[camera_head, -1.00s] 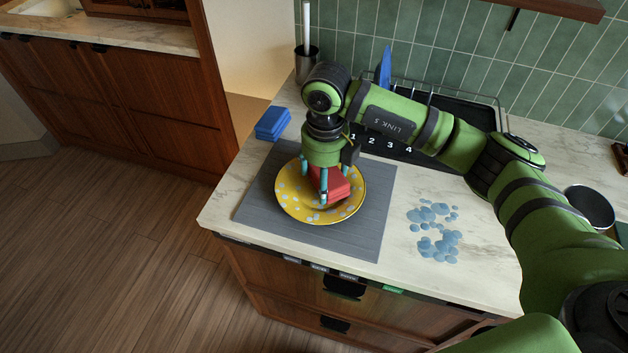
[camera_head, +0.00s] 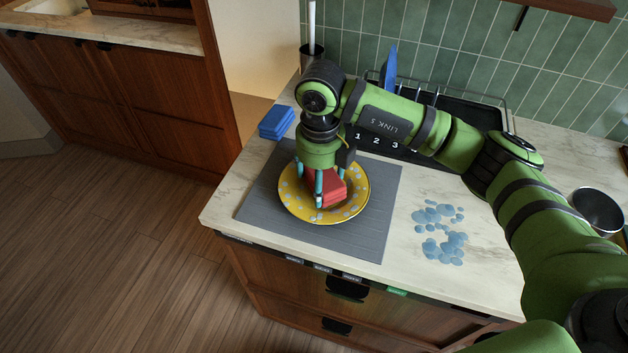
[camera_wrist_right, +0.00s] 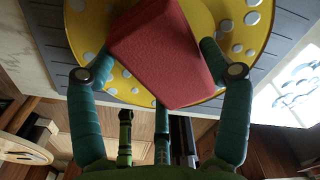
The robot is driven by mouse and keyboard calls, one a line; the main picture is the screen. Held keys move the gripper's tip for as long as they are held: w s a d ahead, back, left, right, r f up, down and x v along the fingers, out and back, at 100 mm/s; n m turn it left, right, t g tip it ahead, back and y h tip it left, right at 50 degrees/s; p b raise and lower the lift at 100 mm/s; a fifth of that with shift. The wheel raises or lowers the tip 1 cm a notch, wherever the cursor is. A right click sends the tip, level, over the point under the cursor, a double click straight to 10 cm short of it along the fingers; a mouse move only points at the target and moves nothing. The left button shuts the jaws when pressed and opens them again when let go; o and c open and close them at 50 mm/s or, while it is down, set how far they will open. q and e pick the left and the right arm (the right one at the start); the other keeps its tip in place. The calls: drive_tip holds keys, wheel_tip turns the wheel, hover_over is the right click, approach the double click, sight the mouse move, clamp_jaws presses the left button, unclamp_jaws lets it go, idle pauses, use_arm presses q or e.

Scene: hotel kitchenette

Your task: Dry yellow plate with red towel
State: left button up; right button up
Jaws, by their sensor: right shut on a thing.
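The yellow plate (camera_head: 350,207) lies on a grey mat on the counter, with pale spots that look like water drops on its surface. My right gripper (camera_head: 320,195) points down over the plate and is shut on the folded red towel (camera_head: 331,186). The towel appears to rest on the plate, a little right of the fingers. In the right wrist view the red towel (camera_wrist_right: 160,50) sits between the fingers of the gripper (camera_wrist_right: 165,75), with the spotted yellow plate (camera_wrist_right: 232,30) behind it. My left gripper is not in view.
The grey mat (camera_head: 365,235) lies under the plate. A folded blue cloth (camera_head: 276,122) lies at the counter's left edge. A black dish rack (camera_head: 455,120) with a blue plate (camera_head: 389,68) stands behind. A puddle of drops (camera_head: 440,235) lies right of the mat. A metal bowl (camera_head: 598,208) is farther right.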

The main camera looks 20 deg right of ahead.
drive_tip(key=shift+w+d, duration=0.15)
drive_tip(key=shift+d, duration=0.9)
drive_tip(key=shift+s+a+b, duration=0.15)
drive_tip(key=shift+a+b, duration=0.05)
drive_tip(key=shift+a, duration=0.85)
drive_tip(key=shift+s+a+b, duration=0.15)
drive_tip(key=shift+a, duration=0.85)
drive_tip(key=shift+w+d+b, duration=0.2)
drive_tip(key=shift+d+b, duration=0.15)
drive_tip(key=shift+d, duration=0.7)
drive_tip(key=shift+w+d+b, duration=0.15)
drive_tip(key=shift+d+b, duration=0.2)
drive_tip(key=shift+d, duration=0.7)
drive_tip(key=shift+s+a, duration=0.2)
drive_tip(key=shift+a, duration=0.85)
drive_tip(key=shift+s+a, duration=0.15)
drive_tip(key=shift+a, duration=0.9)
drive_tip(key=shift+w+d+b, duration=0.15)
drive_tip(key=shift+d+b, duration=0.2)
drive_tip(key=shift+d, duration=0.35)
drive_tip(key=shift+w+d+b, duration=0.1)
drive_tip(key=shift+d+b, duration=0.2)
drive_tip(key=shift+d, duration=0.35)
drive_tip(key=shift+w+d, duration=0.15)
drive_tip(key=shift+d, duration=0.6)
